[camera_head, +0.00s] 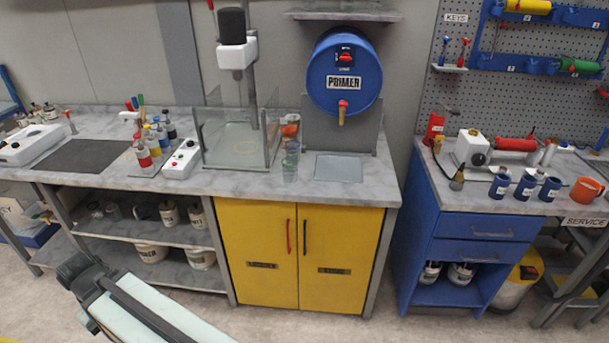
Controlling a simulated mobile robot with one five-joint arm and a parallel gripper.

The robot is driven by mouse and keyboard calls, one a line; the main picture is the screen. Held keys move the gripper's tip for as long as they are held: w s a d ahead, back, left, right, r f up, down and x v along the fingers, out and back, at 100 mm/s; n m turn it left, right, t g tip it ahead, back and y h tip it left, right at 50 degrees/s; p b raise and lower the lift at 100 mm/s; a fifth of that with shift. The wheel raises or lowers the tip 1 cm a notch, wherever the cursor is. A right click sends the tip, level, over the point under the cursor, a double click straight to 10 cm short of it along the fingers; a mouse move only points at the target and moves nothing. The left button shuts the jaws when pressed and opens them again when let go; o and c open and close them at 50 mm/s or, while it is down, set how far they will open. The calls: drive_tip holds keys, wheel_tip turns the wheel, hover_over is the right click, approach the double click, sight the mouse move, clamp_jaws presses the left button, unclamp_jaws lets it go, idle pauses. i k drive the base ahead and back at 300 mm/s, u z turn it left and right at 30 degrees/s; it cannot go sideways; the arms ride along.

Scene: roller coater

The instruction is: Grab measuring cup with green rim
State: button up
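A small clear cup with a greenish tint (290,168) stands upright near the front edge of the grey worktop (240,181). It is the front one of a short row of cups, just right of the clear-walled stand. A bluish cup (293,148) is right behind it, and a cup with an orange-red rim (289,130) is farther back. The rims are too small to make out well. A pale green and black part of my arm reaches in at the lower left, well away from the cups. My gripper cannot be made out in this view.
The clear-walled stand (215,150) is close on the cups' left. A blue PRIMER drum (325,85) with a tap overhangs the worktop on their right, above a grey plate (338,167). Yellow cabinet doors (258,240) are below. Floor (330,325) in front is clear.

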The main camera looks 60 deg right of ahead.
sight(290, 170)
drive_tip(key=z, duration=0.2)
drive_tip(key=i, duration=1)
drive_tip(key=u, duration=0.1)
